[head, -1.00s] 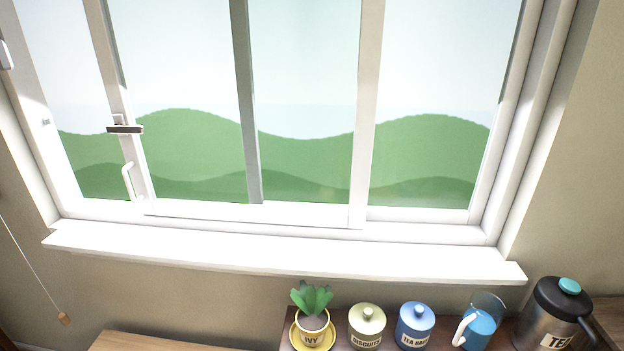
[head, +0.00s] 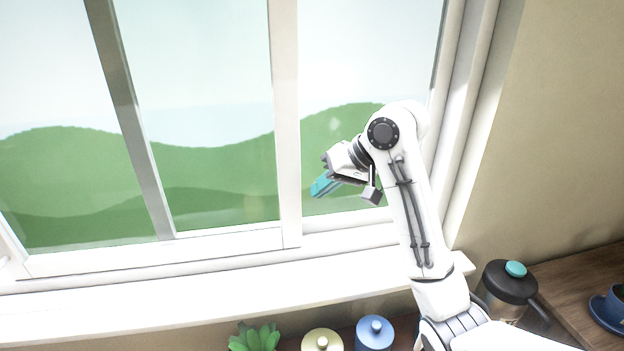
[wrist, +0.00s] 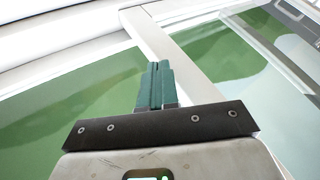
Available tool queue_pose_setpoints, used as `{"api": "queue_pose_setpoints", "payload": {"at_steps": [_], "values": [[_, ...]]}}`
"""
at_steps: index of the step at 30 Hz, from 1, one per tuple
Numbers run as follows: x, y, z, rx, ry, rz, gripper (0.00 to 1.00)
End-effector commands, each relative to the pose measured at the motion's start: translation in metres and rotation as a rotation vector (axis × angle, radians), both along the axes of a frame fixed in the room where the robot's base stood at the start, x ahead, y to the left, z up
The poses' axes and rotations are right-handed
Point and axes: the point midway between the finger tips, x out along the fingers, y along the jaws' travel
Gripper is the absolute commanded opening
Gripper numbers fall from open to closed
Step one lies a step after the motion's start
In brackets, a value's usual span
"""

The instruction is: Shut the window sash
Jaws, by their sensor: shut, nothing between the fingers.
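The white window sash (head: 284,140) fills the left and middle of the head view, with its upright on the right and its bottom rail (head: 150,256) visible. Its left upright, with the handle and latch seen earlier, is mostly outside the head view. My gripper (head: 321,187) has teal fingers held together, empty, in front of the right-hand pane. It is to the right of the sash's right upright. In the wrist view the shut fingers (wrist: 155,85) point toward a white window bar (wrist: 185,60). I cannot tell whether they touch anything.
A white sill (head: 200,298) runs below the window. Under it stand a green plant (head: 255,338), a pale yellow jar (head: 322,340), a blue jar (head: 375,333) and a dark-lidded pot (head: 510,282). A blue cup (head: 615,305) is at the far right.

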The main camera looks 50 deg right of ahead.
Motion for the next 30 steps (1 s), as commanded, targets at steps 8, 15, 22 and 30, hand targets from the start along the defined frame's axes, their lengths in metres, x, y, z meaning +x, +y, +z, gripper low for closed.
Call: {"api": "queue_pose_setpoints", "payload": {"at_steps": [8, 15, 22, 30], "values": [[-0.026, -0.065, 0.063, -0.029, 0.069, -0.067, 0.0], [-0.022, -0.068, 0.057, -0.029, 0.085, -0.072, 0.0], [0.002, -0.06, 0.022, -0.028, 0.085, -0.072, 0.0], [0.03, -0.05, -0.012, -0.033, 0.084, -0.073, 0.0]]}}
